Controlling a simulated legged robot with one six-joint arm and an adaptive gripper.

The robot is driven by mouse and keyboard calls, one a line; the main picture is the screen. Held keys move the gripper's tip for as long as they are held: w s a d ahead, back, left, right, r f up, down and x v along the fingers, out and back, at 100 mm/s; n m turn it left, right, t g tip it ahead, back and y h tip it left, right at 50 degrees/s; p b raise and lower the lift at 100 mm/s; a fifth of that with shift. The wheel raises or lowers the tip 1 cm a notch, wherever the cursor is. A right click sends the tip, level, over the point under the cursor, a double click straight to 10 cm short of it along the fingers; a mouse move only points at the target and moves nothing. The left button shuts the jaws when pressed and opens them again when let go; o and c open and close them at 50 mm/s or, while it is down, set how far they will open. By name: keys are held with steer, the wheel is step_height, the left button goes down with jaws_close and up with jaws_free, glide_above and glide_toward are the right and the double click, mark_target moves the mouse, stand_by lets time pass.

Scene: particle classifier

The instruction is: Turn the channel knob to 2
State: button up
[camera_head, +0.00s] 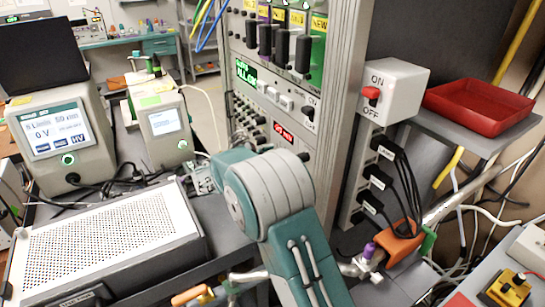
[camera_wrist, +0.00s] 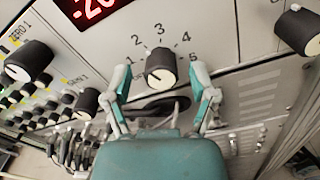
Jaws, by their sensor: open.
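In the wrist view the channel knob (camera_wrist: 160,68) is black with a white face, on a light panel marked with the numbers 1 to 5 around it. I cannot tell for sure which number its pointer faces. My gripper (camera_wrist: 161,76) is open, with one teal finger on the left of the knob and one on the right. Gaps show between the fingers and the knob, so it is not gripped. In the head view my arm hides the knob and the gripper.
A similar black knob (camera_wrist: 34,60) is at the left and another (camera_wrist: 298,30) at the upper right. A red display (camera_wrist: 96,8) is above. In the head view the instrument rack (camera_head: 345,90) stands behind my arm, with a switch box (camera_head: 395,88) and red tray (camera_head: 480,106) to its right.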

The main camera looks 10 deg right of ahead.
steer(key=v, duration=1.2)
